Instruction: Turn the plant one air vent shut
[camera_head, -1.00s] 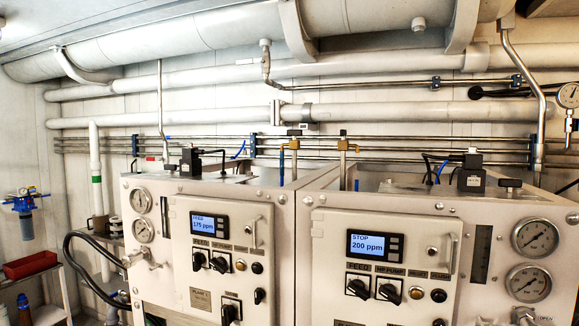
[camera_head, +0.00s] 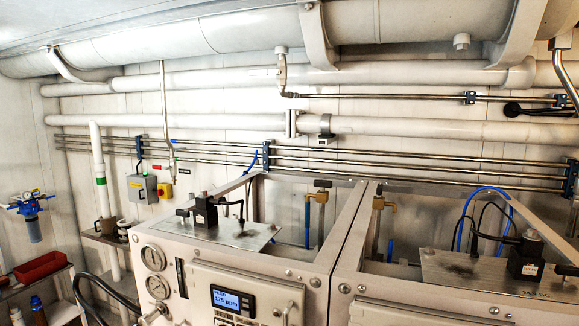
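Two white watermaker cabinets stand side by side, a left one (camera_head: 255,272) and a right one (camera_head: 400,312). No label that I can read says which is plant one or names an air vent. A brass valve (camera_head: 321,192) with a dark handle stands on a pipe inside the left cabinet's open top. A similar brass valve (camera_head: 379,203) stands inside the right cabinet's open top. I cannot tell whether either valve is open or shut. The left display (camera_head: 231,301) reads 175 ppm. Neither of my grippers is in view.
Black solenoid units stand on plates on the left cabinet (camera_head: 206,209) and right cabinet (camera_head: 526,258). Large pipes run along the wall above. A shelf at the far left holds a red bin (camera_head: 41,267). A yellow-topped switch (camera_head: 165,191) is on the wall.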

